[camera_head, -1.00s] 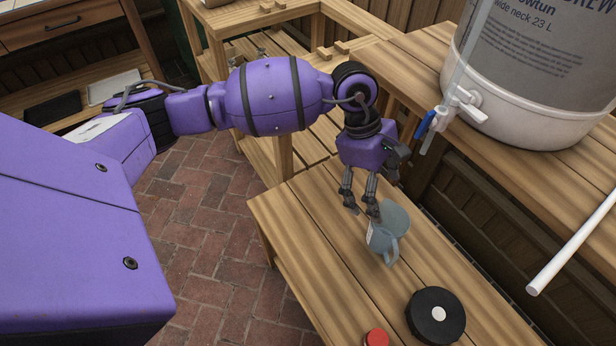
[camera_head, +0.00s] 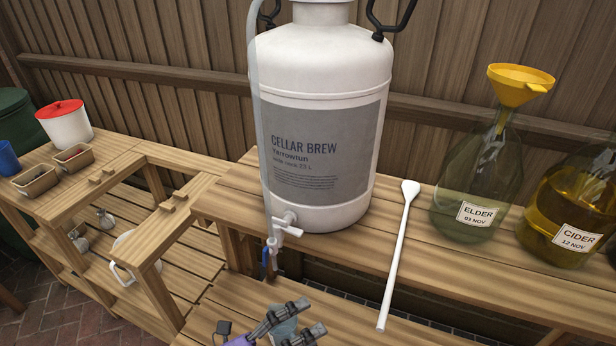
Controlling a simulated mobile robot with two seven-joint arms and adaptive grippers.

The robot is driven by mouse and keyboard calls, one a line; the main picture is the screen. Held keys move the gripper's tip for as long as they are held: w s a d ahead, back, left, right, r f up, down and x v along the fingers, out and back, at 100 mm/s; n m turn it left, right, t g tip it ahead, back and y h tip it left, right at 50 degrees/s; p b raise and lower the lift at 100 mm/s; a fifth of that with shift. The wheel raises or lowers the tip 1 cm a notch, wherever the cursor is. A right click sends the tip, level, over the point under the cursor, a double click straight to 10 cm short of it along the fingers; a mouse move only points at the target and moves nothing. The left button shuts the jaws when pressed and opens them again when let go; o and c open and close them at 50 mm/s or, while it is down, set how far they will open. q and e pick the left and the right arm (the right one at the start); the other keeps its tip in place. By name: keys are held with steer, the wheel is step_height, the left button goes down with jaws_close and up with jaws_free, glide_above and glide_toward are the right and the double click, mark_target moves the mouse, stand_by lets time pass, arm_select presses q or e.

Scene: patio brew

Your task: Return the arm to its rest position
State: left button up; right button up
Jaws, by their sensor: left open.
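My left gripper (camera_head: 306,318) shows at the bottom edge of the head view, with two grey fingers spread apart and a bit of purple housing. Most of my left arm is out of frame. My right gripper is not in view.
A large white fermenter (camera_head: 325,120) with a tap (camera_head: 285,232) stands on the upper shelf behind the gripper. A white paddle (camera_head: 398,255) leans over the shelf edge. Glass carboys labelled ELDER (camera_head: 470,190) and CIDER (camera_head: 575,215) stand right; a yellow funnel (camera_head: 520,86) tops the first.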

arm_select(q)
steer(key=s+a+f+n+t+y+p, duration=0.15)
steer(key=s+a+n+y+p, duration=0.25)
steer(key=a+n+y, duration=0.45)
steer(key=s+a+f+n+t+y+p, duration=0.1)
steer(key=s+a+n+t+y+p, duration=0.35)
steer(key=n, duration=0.75)
steer(key=s+a+f+n+g+y+p, duration=0.1)
steer(key=s+a+f+n+g+p, duration=0.1)
steer(key=s, duration=0.5)
steer(key=s+a+f+n+g+y+p, duration=0.1)
steer(key=s+a+n+g+p, duration=0.2)
steer(key=s+n, duration=0.4)
steer(key=shift+a+f+g, duration=0.4)
steer(key=shift+a+g, duration=0.35)
steer(key=shift+g, duration=0.15)
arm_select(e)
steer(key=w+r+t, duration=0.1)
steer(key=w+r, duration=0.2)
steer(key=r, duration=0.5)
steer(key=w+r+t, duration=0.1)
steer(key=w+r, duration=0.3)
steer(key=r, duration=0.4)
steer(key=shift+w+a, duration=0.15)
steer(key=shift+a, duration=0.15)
arm_select(q)
steer(key=shift+n, duration=0.25)
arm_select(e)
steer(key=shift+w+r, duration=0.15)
